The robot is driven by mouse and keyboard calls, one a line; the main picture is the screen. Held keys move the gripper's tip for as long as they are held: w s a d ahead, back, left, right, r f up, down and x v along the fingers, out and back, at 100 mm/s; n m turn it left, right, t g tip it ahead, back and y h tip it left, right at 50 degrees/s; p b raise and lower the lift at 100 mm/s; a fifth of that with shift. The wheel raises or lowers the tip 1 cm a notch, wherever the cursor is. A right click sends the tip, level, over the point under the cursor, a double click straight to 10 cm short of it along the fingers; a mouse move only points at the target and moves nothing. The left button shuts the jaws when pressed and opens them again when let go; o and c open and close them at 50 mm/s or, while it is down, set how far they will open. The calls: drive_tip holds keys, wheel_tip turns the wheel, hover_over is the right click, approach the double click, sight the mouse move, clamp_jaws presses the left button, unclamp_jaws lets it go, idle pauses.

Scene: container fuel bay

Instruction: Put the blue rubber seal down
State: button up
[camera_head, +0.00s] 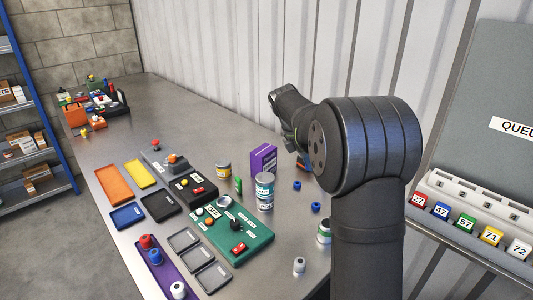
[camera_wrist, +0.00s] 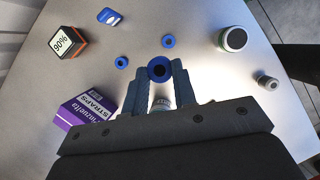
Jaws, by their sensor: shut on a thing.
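My gripper (camera_wrist: 160,82) is shut on a blue rubber seal (camera_wrist: 158,69), a thick ring with a dark hole, held between the fingertips in the wrist view. Two more blue rings lie on the metal table: one just beyond the fingertips (camera_wrist: 168,41) and one to their left (camera_wrist: 121,62). In the head view two blue rings show on the bench, one near the purple box (camera_head: 297,185) and one nearer my arm (camera_head: 316,207). My gripper's fingers and the held seal are hidden behind my arm there. The height of the held seal above the table is hard to tell.
A purple box (camera_wrist: 88,113) stands left of the fingers, and an orange-black box (camera_wrist: 68,43) is farther left. A green-rimmed tin (camera_wrist: 232,39) and a small grey piece (camera_wrist: 267,82) are at right. Bare table lies around the blue rings. Stacked tins (camera_head: 265,190) stand by the green board (camera_head: 258,240).

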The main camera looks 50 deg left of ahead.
drive_tip(key=w+a+r+n+y, duration=0.1)
drive_tip(key=w+a+r+n, duration=0.1)
drive_tip(key=a+r+n, duration=0.3)
drive_tip(key=w+a+r+n+y, duration=0.1)
drive_tip(key=w+a+n+y, duration=0.15)
drive_tip(key=a, duration=0.35)
hover_over(258, 152)
drive_tip(key=s, duration=0.1)
drive_tip(key=shift+n, duration=0.45)
wheel_tip(258, 152, down, 7)
drive_tip(key=shift+s+d+r, duration=0.1)
drive_tip(key=shift+d+r, duration=0.05)
drive_tip(key=shift+r, duration=0.05)
drive_tip(key=shift+f, duration=1.95)
drive_tip(key=shift+f, duration=0.15)
drive_tip(key=o, duration=1)
drive_tip(key=shift+c, duration=0.2)
drive_tip(key=v, duration=1.2)
drive_tip(key=shift+s, duration=0.15)
